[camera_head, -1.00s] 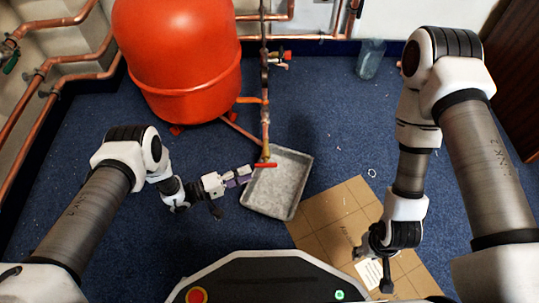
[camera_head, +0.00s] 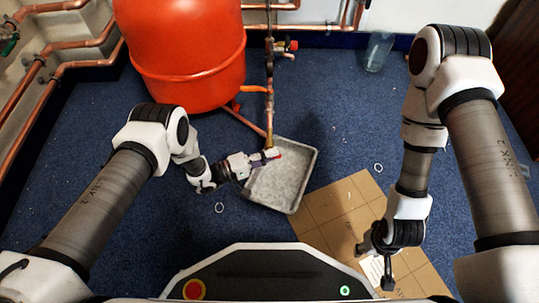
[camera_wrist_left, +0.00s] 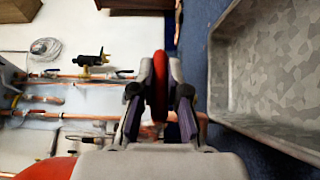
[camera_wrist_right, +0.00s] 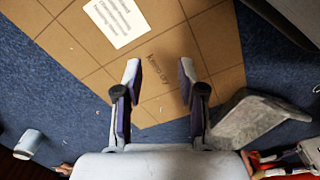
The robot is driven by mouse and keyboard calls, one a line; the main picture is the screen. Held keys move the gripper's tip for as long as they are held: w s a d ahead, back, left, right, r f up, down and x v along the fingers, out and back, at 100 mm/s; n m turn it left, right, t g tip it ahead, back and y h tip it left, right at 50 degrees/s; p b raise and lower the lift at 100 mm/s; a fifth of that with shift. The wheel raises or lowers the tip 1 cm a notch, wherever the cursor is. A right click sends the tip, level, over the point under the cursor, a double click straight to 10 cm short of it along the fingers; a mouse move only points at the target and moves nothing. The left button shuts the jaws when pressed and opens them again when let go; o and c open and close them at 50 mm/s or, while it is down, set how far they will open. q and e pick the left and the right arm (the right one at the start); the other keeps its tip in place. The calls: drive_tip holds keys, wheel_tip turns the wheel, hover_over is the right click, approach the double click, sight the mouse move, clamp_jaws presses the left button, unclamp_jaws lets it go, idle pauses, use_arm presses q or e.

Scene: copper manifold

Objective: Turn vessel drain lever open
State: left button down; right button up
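The red drain lever (camera_head: 278,153) is at the low end of the vertical copper drain pipe (camera_head: 269,118), above the grey metal tray (camera_head: 303,190). My left gripper (camera_head: 268,156) reaches the lever from the left. In the left wrist view, the lever (camera_wrist_left: 160,85) stands between the two fingertips, which are drawn in close on both sides of it. Its far end sticks out past the tips. The fingers hide part of the lever and the valve body. My right gripper (camera_wrist_right: 160,80) is open and empty above the cardboard sheet.
The large red vessel (camera_head: 185,50) stands behind my left arm. A cardboard sheet (camera_head: 335,205) lies right of the tray. A clear container (camera_head: 377,50) stands by the back wall. Copper pipes (camera_head: 80,62) run along the left wall.

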use_arm(q)
drive_tip(key=shift+f, duration=0.15)
drive_tip(key=n+t+h+b, duration=0.2)
drive_tip(key=h+b, duration=0.1)
drive_tip(key=shift+f+h, duration=0.3)
drive_tip(key=shift+r+n+t+h+b, duration=0.2)
drive_tip(key=shift+n+t+h+b, duration=0.1)
drive_tip(key=shift+n+t+b, duration=0.15)
use_arm(e)
drive_tip(key=f, duration=0.2)
drive_tip(key=w+f, duration=0.1)
drive_tip(key=f, duration=0.1)
drive_tip(key=shift+w+f, duration=0.1)
drive_tip(key=shift+f, duration=0.05)
use_arm(q)
drive_tip(key=shift+r, duration=0.25)
drive_tip(key=c, duration=1.2)
unclamp_jaws()
